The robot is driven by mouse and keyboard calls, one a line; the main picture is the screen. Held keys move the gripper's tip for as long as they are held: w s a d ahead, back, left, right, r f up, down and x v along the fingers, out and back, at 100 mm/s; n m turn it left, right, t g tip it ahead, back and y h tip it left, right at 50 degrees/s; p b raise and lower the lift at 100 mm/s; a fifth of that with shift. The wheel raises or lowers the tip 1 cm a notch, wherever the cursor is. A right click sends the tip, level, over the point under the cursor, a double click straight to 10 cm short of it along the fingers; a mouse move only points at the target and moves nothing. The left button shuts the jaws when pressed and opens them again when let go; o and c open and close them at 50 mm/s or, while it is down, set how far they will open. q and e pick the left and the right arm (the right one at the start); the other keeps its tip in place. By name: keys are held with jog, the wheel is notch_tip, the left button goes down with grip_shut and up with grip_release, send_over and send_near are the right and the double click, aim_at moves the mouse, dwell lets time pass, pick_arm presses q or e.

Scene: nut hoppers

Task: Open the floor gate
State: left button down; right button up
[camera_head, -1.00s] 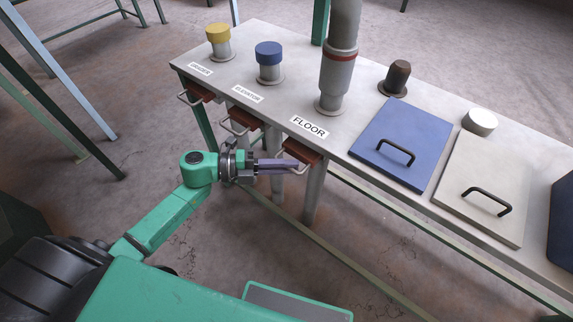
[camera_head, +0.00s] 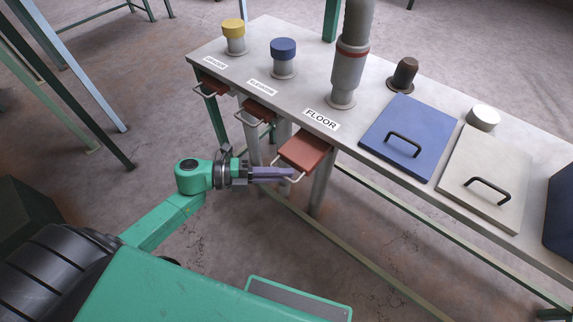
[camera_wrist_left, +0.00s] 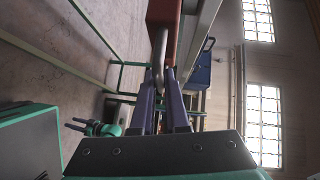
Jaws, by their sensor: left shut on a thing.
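The floor gate (camera_head: 306,150) is a flat red-brown slide under the table edge, below the FLOOR label (camera_head: 321,119). It sticks out well past the edge toward me. Its light metal handle (camera_head: 298,177) is a bent bar at the front. My left gripper (camera_head: 290,174) is shut on this handle, coming in from the left. In the left wrist view the purple fingers (camera_wrist_left: 165,95) close around the handle bar (camera_wrist_left: 160,55), with the red gate (camera_wrist_left: 163,14) above it.
Two other red gates, with handles (camera_head: 207,91) and (camera_head: 254,117), sit further left under the table (camera_head: 380,70). A blue lid (camera_head: 408,132) and a white lid (camera_head: 490,165) lie on top. The floor before the table is mostly free.

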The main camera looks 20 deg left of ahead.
pick_arm(q)
jog(key=shift+w, duration=0.1)
jog(key=c, duration=0.9)
grip_release()
pick_arm(e)
jog(key=shift+w, duration=0.3)
jog(key=shift+d, duration=0.15)
pick_arm(q)
jog(key=v, duration=1.4)
jog(key=shift+a+f, duration=0.1)
jog(key=shift+a, duration=0.2)
pick_arm(e)
jog(key=shift+f, duration=0.1)
